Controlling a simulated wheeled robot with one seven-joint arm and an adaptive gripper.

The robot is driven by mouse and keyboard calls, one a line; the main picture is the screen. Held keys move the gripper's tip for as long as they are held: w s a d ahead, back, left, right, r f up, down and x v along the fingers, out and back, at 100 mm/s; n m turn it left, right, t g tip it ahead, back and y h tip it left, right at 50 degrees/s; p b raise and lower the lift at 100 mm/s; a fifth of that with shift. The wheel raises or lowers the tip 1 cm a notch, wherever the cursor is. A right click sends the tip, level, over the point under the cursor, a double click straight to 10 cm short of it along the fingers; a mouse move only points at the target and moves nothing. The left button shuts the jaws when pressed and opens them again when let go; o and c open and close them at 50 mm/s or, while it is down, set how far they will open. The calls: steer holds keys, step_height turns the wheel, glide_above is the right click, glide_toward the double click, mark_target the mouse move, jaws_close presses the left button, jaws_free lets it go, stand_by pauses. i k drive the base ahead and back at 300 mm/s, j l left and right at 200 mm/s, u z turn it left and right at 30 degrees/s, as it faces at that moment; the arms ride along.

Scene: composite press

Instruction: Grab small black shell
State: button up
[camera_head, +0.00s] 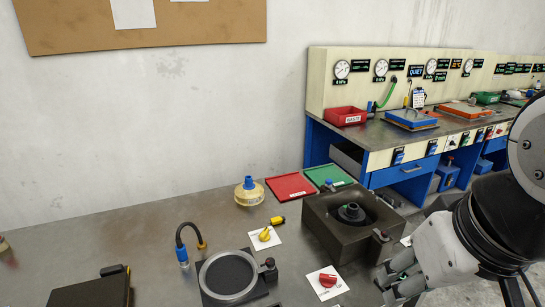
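A small black round piece with a blue-grey top (351,212) sits in the round cavity of a dark square block (320,232) on the near table. It looks like the small black shell, but I cannot be sure at this size. My gripper (388,284) hangs at the lower right, in front of and to the right of the block, apart from the black piece. Its grey fingers point down and left. Nothing is seen held between them, and their spacing is unclear. My arm covers the table's right end.
A ring-shaped fixture (228,276) and a hose with a blue fitting (183,255) stand left of the block. A red knob (327,280), yellow valve (265,234), cream pot (249,191), red tray (291,187) and green tray (328,175) are near. The left tabletop is mostly clear.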

mark_target(351, 213)
steer(key=i+l+u, duration=0.3)
steer(key=l, duration=0.3)
steer(key=i+l+u, duration=0.3)
steer(key=l, duration=0.35)
